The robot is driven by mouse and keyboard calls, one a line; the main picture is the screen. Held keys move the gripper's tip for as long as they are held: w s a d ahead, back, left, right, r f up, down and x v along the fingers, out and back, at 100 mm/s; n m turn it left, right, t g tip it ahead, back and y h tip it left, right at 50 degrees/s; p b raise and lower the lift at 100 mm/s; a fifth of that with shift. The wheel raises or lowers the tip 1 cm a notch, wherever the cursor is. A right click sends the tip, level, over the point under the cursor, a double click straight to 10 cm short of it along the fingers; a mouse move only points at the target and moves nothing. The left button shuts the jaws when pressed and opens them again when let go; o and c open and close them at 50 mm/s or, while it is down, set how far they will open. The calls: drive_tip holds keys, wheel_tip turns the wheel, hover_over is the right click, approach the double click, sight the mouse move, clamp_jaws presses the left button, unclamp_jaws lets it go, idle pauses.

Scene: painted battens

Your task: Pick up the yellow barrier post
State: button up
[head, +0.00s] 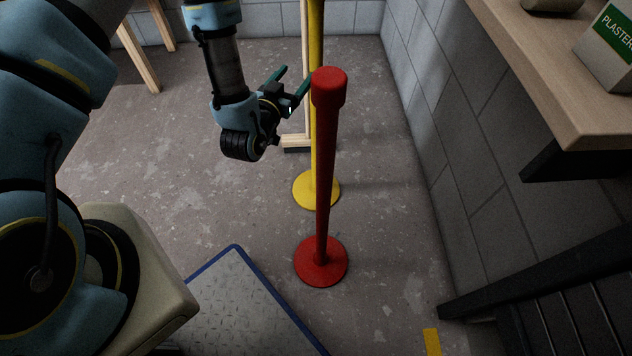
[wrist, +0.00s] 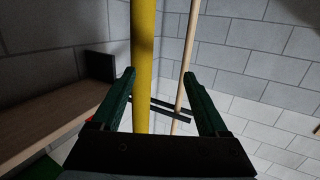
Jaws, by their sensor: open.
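The yellow barrier post (head: 316,190) stands upright on a round yellow base in the head view, its shaft partly hidden behind the red post. My gripper (head: 296,78) is open at the upper left of the yellow shaft, its right fingertip close to it. In the wrist view the yellow post (wrist: 143,60) appears between the open fingers of my gripper (wrist: 159,74), nearer the left finger. I cannot tell whether they touch. Its lower part is hidden behind the gripper body.
A red post (head: 324,180) stands in front of the yellow one. A thin wooden pole (wrist: 188,60) on a dark-edged foot stands behind. A wooden bench (head: 530,70) with a plaster box (head: 608,50) is at right, a blue-edged metal plate (head: 245,300) below. Block walls close the back.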

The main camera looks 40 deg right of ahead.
drive_tip(key=shift+h, duration=0.5)
drive_tip(key=d, duration=0.3)
drive_tip(key=w+d+f, duration=0.1)
drive_tip(key=d, duration=0.6)
drive_tip(key=shift+w+f+p, duration=0.2)
drive_tip(key=shift+w+p, duration=0.05)
drive_tip(key=shift+p, duration=0.15)
clamp_jaws()
idle(0.4)
drive_tip(key=shift+r, duration=0.15)
idle(0.3)
